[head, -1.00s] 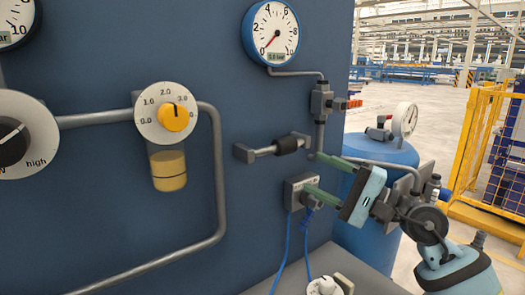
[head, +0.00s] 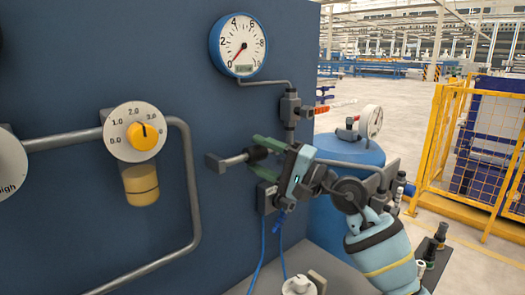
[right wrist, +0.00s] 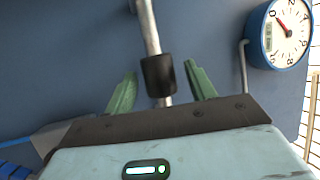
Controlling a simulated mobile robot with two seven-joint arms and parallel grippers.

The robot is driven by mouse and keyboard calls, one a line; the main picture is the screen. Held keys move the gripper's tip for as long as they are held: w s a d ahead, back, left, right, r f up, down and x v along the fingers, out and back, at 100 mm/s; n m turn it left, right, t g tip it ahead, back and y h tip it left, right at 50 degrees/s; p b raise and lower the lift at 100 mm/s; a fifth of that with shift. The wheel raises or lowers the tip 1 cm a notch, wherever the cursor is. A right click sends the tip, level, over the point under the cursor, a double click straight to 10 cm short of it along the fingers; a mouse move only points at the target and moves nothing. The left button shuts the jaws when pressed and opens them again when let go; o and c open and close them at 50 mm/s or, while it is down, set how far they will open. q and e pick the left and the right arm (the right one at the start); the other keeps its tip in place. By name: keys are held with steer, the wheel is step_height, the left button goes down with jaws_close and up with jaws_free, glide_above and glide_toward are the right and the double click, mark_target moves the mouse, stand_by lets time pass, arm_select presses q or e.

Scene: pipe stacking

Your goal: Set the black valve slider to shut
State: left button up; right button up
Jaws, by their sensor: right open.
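The black valve slider (head: 257,154) is a dark sleeve on a grey rod (head: 236,159) mounted on the blue panel. Bare rod shows to its left, up to the dark end bracket (head: 214,163); the right end is hidden behind my gripper. My right gripper (head: 253,153) is open, with one green finger above the slider and one below it. In the right wrist view the slider (right wrist: 158,75) stands between the two green fingers, with a visible gap to each side. My left gripper is not in view.
A round gauge (head: 238,46) and a pipe with a fitting (head: 290,107) sit above the slider. A yellow-white dial (head: 140,133) is to the left. A blue tank (head: 347,152) stands right of the panel. A white knob (head: 298,285) is below.

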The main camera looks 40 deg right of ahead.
steer(key=shift+w+a, duration=0.15)
steer(key=shift+w, duration=0.1)
steer(key=c, duration=0.8)
jaws_close()
